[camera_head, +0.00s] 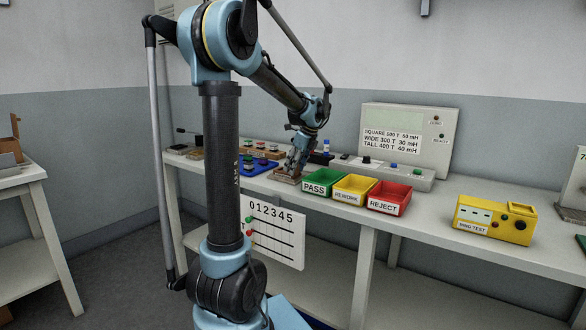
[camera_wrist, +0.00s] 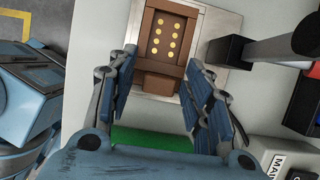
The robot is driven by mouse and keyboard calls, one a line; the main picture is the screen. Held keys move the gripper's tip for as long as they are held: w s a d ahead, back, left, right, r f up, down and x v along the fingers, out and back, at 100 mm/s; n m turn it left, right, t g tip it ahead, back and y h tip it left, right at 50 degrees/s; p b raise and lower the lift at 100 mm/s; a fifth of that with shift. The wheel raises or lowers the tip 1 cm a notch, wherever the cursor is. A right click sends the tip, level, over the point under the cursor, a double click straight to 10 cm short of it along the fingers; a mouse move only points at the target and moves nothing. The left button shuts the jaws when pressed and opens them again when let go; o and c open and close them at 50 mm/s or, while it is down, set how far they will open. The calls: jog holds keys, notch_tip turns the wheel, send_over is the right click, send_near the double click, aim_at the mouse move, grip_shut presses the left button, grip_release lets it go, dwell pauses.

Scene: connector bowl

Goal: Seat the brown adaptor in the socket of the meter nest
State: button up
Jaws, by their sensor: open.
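The brown adaptor (camera_wrist: 168,50), a block with two rows of gold contacts, sits at a grey metal plate (camera_wrist: 217,25), apparently the meter nest, in the wrist view. I cannot tell whether it is fully down in the socket, since its lower edges are hidden. My gripper (camera_wrist: 163,62) is open, with one blue-padded finger on each side of the adaptor's near end and nothing clamped between them. In the head view my gripper (camera_head: 297,162) is low over the bench, just above a small brown and grey piece (camera_head: 284,177) left of the green bin.
The green PASS bin (camera_head: 321,179), yellow REWORK bin (camera_head: 354,186) and red REJECT bin (camera_head: 390,197) stand in a row right of my gripper. A blue tray (camera_head: 258,163) lies left. A black and red fixture (camera_wrist: 293,60) stands close right in the wrist view.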

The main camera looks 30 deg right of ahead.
jog(key=v, duration=1.2)
jog(key=a+f+n+g, duration=0.1)
jog(key=a+f+n, duration=0.3)
jog(key=a, duration=0.5)
jog(key=s+a+f+n, duration=0.1)
jog(key=a+f+n, duration=0.1)
jog(key=a+n, duration=0.6)
jog(key=a+f+n+g, duration=0.1)
jog(key=a+f+n, duration=0.15)
jog(key=a, duration=0.85)
jog(key=s+a+f+n+h, duration=0.1)
jog(key=s+a+f+n, duration=1.3)
jog(key=a+f+n, duration=0.2)
jog(key=shift+s+f+n+h, duration=0.35)
jog(key=shift+f+n, duration=0.2)
jog(key=shift+f, duration=0.45)
